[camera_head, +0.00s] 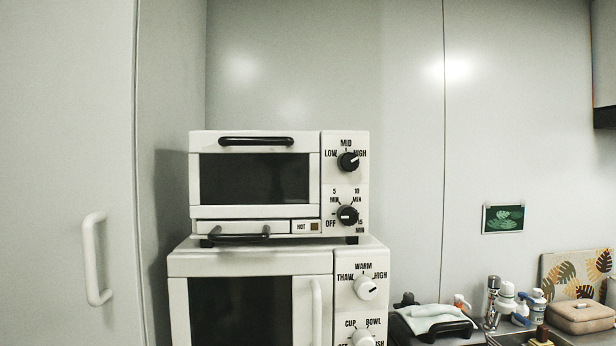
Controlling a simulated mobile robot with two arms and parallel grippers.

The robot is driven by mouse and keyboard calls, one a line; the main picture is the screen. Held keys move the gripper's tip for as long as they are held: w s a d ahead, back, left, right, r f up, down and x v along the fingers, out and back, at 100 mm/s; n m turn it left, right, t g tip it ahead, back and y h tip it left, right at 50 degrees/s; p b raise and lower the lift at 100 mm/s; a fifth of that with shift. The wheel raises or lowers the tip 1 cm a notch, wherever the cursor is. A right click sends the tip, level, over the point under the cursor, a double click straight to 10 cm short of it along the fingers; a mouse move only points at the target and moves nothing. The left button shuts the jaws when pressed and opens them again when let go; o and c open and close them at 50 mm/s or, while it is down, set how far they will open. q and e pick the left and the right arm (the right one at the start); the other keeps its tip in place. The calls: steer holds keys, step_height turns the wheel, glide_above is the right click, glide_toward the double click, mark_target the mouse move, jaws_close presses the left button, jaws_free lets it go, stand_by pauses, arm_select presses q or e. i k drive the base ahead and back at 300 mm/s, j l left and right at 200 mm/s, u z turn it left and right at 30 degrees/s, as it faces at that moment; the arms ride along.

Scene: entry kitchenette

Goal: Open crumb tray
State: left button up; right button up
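A white toaster oven (344,187) with a dark glass door and a black door handle stands on top of a larger white microwave. Its crumb tray (276,227) is the low strip under the door, with a black handle (239,236) at its front. The tray front looks flush with the body, so it appears shut. The oven door above it is shut. Neither of my grippers shows in the head view.
The microwave (250,262) below has a vertical white handle and knobs. A tall cabinet with a white handle (95,259) is close on the left. At the lower right are a sink (513,337), bottles, a beige case (580,316) and a black rack with a cloth (434,318).

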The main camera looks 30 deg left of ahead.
mark_target(229, 230)
steer(key=i+j+u, duration=0.1)
steer(key=u, duration=0.3)
steer(key=i+j+u, duration=0.1)
steer(key=u, duration=0.35)
steer(key=i+j+u, duration=0.1)
steer(key=u, duration=0.3)
steer(key=i+u, duration=0.15)
steer(key=u, duration=0.25)
